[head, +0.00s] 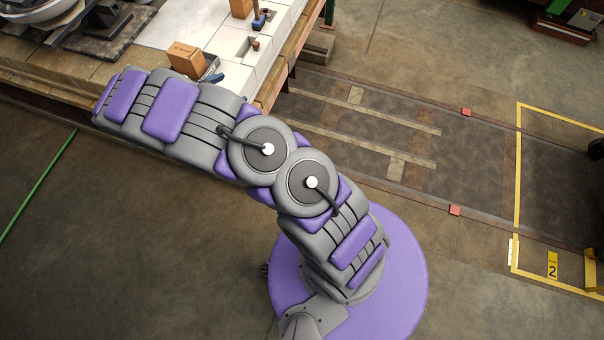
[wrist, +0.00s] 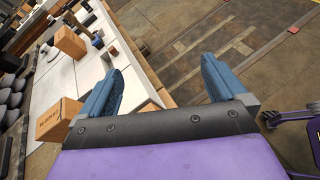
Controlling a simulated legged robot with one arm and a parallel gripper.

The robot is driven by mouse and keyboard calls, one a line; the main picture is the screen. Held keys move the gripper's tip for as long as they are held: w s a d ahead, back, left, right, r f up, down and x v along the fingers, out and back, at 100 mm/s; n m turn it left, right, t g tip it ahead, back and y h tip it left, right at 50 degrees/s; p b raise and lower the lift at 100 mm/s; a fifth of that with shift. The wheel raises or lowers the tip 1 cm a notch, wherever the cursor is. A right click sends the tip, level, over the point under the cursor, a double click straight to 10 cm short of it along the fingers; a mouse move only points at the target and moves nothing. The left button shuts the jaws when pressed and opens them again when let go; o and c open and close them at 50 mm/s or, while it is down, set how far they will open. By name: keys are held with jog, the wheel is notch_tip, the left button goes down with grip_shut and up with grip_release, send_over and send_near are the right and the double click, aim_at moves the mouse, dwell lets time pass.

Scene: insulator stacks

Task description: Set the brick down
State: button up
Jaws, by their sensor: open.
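An orange-brown brick (head: 185,56) stands on the white-topped bench close to the end of my arm. In the wrist view this brick (wrist: 56,120) has dark lettering and lies left of my left finger, outside the jaws. Its lower part is hidden by the gripper body. My gripper (wrist: 161,66) is open, its two blue fingers wide apart with nothing between them. In the head view only a bit of a blue finger shows just right of the brick; the rest is hidden behind my arm. I cannot tell whether finger and brick touch.
A second brick (head: 240,8) stands farther back on the bench (head: 190,22), beside a small blue-and-brown item (head: 259,20). A copper-coloured piece (head: 254,43) sits near the bench's right edge. Dark insulator parts (head: 100,27) lie at left. The floor right of the bench is open.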

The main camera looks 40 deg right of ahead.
jog(key=s+d+r+m+g+y, duration=0.2)
jog(key=s+d+r+m+g, duration=0.15)
jog(key=s+r+m, duration=0.4)
jog(key=s+d+r+m+g+y, duration=0.25)
jog(key=s+d+r+m, duration=0.2)
jog(key=s+r, duration=0.6)
jog(key=s+a+r+m+y, duration=0.1)
jog(key=s+a+m+y, duration=0.2)
jog(key=s, duration=0.9)
jog(key=s+a+r+m+y, duration=0.1)
jog(key=s+a+m+y, duration=0.2)
jog(key=s, duration=1)
jog(key=a+y, duration=0.2)
jog(key=a, duration=0.2)
jog(key=shift+a+t, duration=0.25)
jog(key=shift+t, duration=0.05)
